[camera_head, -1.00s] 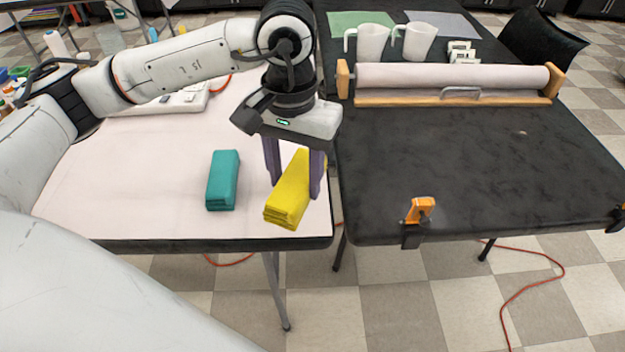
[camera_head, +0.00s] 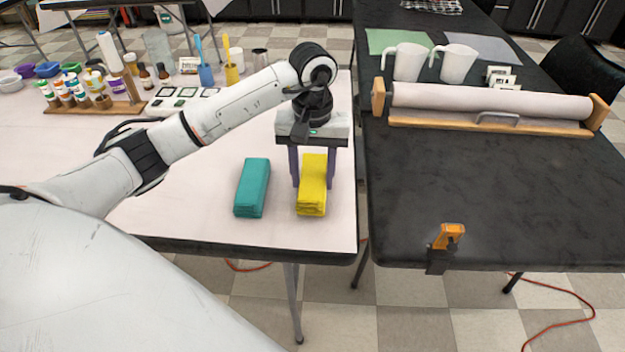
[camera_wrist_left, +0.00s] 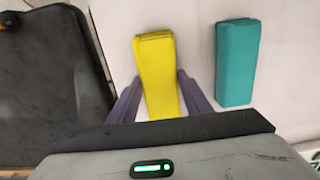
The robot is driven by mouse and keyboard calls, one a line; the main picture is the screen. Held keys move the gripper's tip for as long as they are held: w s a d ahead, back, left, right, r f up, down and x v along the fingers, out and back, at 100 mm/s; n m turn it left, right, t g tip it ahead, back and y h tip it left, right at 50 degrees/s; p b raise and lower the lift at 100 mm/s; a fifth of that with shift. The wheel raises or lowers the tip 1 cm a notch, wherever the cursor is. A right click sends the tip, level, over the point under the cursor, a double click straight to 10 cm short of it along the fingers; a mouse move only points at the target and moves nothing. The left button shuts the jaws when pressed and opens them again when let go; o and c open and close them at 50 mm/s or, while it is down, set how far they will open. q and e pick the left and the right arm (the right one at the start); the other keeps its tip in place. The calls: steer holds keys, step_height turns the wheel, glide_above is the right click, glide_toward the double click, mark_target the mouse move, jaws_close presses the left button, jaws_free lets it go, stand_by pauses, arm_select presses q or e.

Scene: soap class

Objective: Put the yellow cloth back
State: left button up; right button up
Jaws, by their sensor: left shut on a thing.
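The yellow cloth (camera_head: 313,190) is a folded, long block near the right front corner of the white table (camera_head: 190,225). My left gripper (camera_head: 308,182) has its purple fingers on either side of it and is shut on it. In the left wrist view the yellow cloth (camera_wrist_left: 158,70) sticks out beyond the fingers (camera_wrist_left: 160,95). A teal folded cloth (camera_head: 252,188) lies just left of the yellow one, roughly parallel with a small gap. The teal cloth also shows in the left wrist view (camera_wrist_left: 237,62). I cannot tell whether the yellow cloth touches the table. My right gripper is not in view.
A black table (camera_head: 480,190) stands to the right, with a paper roll (camera_head: 490,101) and an orange clamp (camera_head: 449,237). Bottles in a wooden rack (camera_head: 95,105) and a tray of small squares (camera_head: 182,101) stand farther back left. The white tabletop left of the teal cloth is clear.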

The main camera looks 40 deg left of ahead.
mark_target(313, 176)
arm_select(q)
steer(key=shift+f, duration=0.85)
steer(key=shift+f, duration=0.1)
steer(key=o, duration=0.9)
step_height(313, 176, up, 12)
steer(key=shift+r+p, duration=0.1)
steer(key=shift+p, duration=0.25)
